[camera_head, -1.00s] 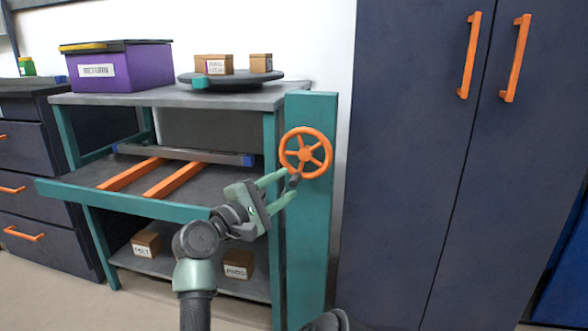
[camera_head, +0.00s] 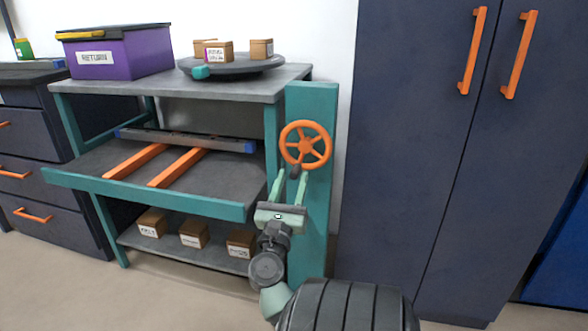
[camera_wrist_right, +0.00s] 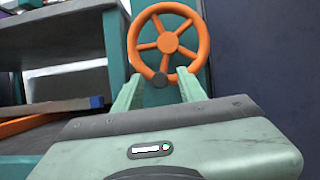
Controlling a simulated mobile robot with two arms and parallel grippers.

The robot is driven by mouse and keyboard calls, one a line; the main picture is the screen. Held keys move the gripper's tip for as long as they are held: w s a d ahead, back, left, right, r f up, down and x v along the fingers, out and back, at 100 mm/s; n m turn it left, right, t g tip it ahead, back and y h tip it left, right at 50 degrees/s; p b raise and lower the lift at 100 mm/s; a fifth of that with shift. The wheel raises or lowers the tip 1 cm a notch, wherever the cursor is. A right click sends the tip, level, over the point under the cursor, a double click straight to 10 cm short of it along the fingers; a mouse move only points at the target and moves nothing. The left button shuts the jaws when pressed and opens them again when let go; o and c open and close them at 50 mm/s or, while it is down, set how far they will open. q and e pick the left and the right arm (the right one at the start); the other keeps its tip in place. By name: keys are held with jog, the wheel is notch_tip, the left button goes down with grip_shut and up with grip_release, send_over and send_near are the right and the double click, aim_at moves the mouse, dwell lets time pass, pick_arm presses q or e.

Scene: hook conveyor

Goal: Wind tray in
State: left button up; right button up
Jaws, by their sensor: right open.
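The orange handwheel (camera_head: 306,145) is mounted on a teal post at the right end of the workbench. A dark crank knob (camera_head: 295,172) sits at its lower rim; it also shows in the right wrist view (camera_wrist_right: 160,80). My right gripper (camera_head: 291,174) is open just below the wheel, its fingertips on either side of the knob. I cannot tell whether they touch it. The tray (camera_head: 225,172), grey with a teal front edge, sticks out from the bench's middle level. Two orange bars and a grey bar with blue ends lie on it. My left gripper is not in view.
The teal post (camera_head: 312,240) stands close behind my right gripper. A dark cabinet (camera_head: 405,150) is to its right. Above, the bench top (camera_head: 150,84) holds a purple bin (camera_head: 120,60) and a turntable with boxes. Small boxes (camera_head: 194,234) sit on the lower shelf.

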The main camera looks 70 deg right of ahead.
aim_at(303, 150)
jog(key=shift+x, duration=1.25)
grip_shut()
dwell(0.5)
